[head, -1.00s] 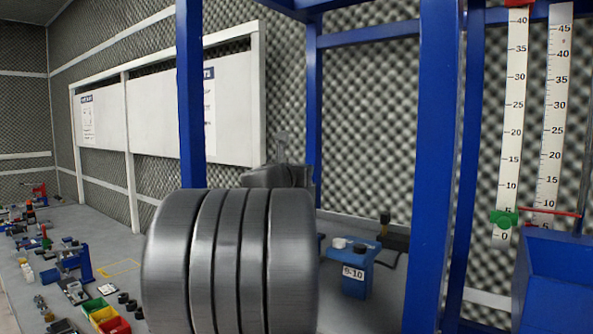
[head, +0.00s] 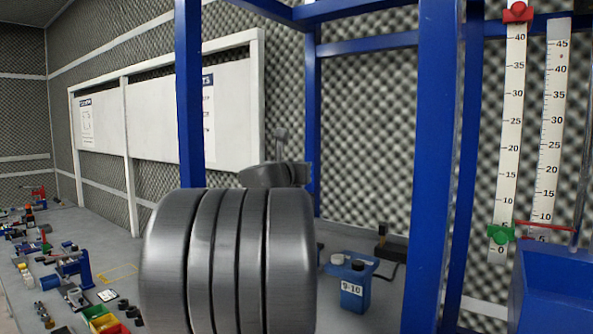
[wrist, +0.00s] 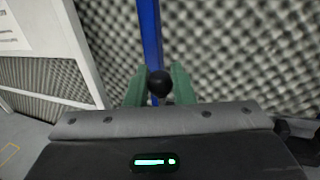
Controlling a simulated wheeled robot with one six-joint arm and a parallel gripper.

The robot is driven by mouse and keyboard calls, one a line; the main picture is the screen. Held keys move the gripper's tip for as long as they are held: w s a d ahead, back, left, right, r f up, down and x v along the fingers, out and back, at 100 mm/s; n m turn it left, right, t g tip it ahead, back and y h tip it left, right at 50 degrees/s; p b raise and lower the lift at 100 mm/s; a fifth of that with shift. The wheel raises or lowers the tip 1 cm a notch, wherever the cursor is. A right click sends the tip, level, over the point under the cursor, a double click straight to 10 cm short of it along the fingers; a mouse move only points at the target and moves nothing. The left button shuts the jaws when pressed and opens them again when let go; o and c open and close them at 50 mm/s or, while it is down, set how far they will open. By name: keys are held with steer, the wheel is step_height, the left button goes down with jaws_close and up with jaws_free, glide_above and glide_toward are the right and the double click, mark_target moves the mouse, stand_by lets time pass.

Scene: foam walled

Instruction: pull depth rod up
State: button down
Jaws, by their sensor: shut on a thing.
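In the wrist view, my gripper (wrist: 158,78) has its two green fingers closed on either side of a round black knob (wrist: 160,84). Any rod below the knob is hidden behind the gripper body. In the head view, my grey arm fills the middle, and the gripper and knob cannot be made out. At the right, a thin grey rod (head: 577,205) stands over a blue tank (head: 556,285). A red pointer (head: 545,225) crosses the scales at its height, between 5 and 10 on the right scale. I cannot tell whether this rod carries the knob.
Two white scales, a left one (head: 509,130) with a green marker (head: 500,233) near its foot and a right one (head: 551,130), hang at the right. Blue frame posts (head: 432,180) stand close by. A bench at the left carries many small parts. A blue box (head: 354,292) stands behind my arm.

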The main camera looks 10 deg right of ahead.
steer(key=shift+r, duration=0.25)
steer(key=c, duration=1.2)
jaws_free()
steer(key=shift+c, duration=0.2)
steer(key=b+v, duration=0.1)
steer(key=v, duration=1.2)
steer(key=shift+s+a, duration=0.2)
steer(key=shift+s, duration=0.15)
steer(key=shift+w, duration=0.1)
steer(key=p+x, duration=0.1)
steer(key=x, duration=1.2)
steer(key=shift+w+d, duration=0.25)
steer(key=shift+w, duration=0.05)
steer(key=shift+s+a, duration=0.15)
steer(key=shift+s, duration=0.05)
